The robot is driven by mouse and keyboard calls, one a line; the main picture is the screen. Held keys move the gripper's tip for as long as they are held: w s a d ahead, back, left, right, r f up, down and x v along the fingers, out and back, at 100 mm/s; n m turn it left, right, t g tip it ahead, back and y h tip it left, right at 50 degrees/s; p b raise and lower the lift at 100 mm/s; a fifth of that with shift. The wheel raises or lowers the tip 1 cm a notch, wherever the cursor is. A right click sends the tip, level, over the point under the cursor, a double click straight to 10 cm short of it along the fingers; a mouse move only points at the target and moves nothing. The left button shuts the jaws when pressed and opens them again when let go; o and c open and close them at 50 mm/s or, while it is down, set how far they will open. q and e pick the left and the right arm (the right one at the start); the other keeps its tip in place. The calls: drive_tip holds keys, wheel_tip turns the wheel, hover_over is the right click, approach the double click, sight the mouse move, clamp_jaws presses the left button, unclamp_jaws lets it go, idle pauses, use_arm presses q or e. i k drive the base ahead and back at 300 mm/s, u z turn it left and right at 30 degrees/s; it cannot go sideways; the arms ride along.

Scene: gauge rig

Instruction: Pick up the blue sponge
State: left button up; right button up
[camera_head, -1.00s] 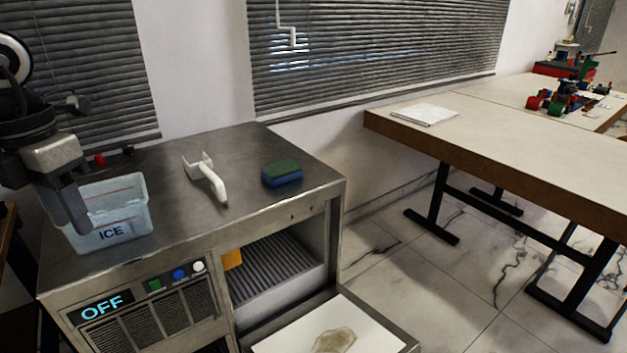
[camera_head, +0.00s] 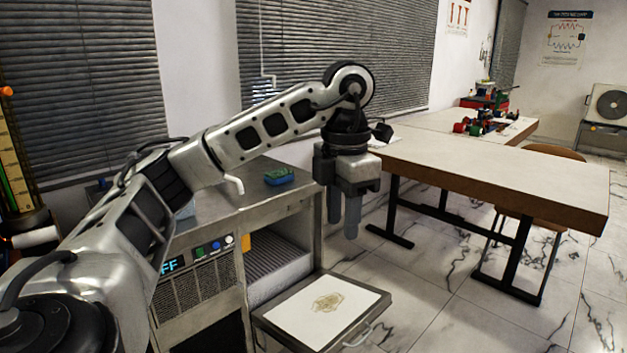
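The blue sponge (camera_head: 279,178) has a green top and lies on the steel top of the ice machine (camera_head: 262,195), near its back right corner. My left arm reaches across the picture above the machine. My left gripper (camera_head: 344,225) points down, right of the sponge and beyond the machine's right edge, apart from the sponge. Its two fingers look close together from this angle, and the gap is unclear. Nothing shows between them. My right gripper is not in view.
A white scoop (camera_head: 233,184) is partly hidden behind my arm. The machine's lower tray (camera_head: 322,305) sticks out below my gripper. A long table (camera_head: 480,172) stands at the right. Marble floor lies open between.

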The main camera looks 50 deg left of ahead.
sight(278, 176)
drive_tip(key=u, duration=0.2)
drive_tip(key=i, duration=2.1)
drive_tip(key=u, duration=0.8)
drive_tip(key=i, duration=2.05)
drive_tip(key=u, duration=2)
drive_tip(key=i, duration=0.9)
drive_tip(key=u, duration=0.65)
